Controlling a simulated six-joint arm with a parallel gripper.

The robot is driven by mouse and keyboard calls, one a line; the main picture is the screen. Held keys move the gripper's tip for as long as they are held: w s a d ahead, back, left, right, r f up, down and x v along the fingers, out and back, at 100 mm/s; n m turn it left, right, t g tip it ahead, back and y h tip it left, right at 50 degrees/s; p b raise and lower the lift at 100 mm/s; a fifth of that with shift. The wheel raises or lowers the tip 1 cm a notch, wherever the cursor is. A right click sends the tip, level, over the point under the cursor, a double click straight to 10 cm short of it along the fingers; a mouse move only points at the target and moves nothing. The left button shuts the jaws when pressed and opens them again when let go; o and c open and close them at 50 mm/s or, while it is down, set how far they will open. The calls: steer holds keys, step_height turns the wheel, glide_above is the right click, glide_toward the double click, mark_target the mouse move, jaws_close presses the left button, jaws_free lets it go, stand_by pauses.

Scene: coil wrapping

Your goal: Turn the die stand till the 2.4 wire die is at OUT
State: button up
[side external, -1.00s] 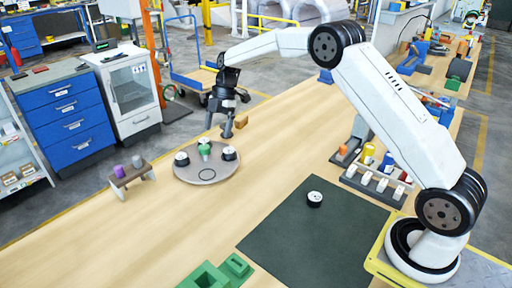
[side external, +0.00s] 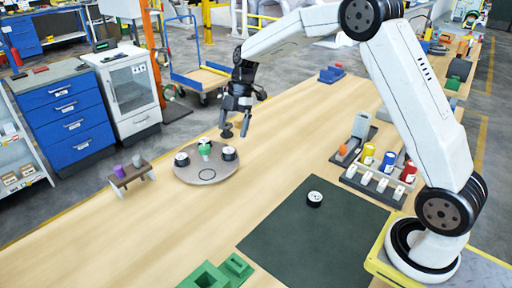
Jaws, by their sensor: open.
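The die stand is a round grey turntable (side external: 193,173) on the wooden bench, left of centre. A black-and-white die (side external: 182,160) sits at its left and another (side external: 229,154) at its right. A green piece (side external: 205,149) stands between them near the middle. A dark ring outline shows on the front of the disc. No size labels or OUT mark can be read at this scale. My gripper (side external: 236,131) is open and points down, above and just behind the stand's right die, apart from it as far as I can tell.
A dark mat (side external: 300,240) with one black-and-white piece (side external: 314,199) lies in front. A small rack (side external: 132,175) with purple and grey pieces stands left. Coloured spools (side external: 388,162) stand right, green blocks (side external: 215,273) at the front edge. Bench between stand and mat is clear.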

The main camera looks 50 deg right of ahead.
stand_by(0.4)
steer(key=m+t+h, duration=0.4)
steer(key=m+t, duration=0.1)
steer(key=m, duration=1.3)
glide_toward(204, 147)
steer(key=shift+x, duration=0.8)
steer(key=shift+d+f, duration=0.15)
steer(key=shift+x, duration=3.75)
jaws_close()
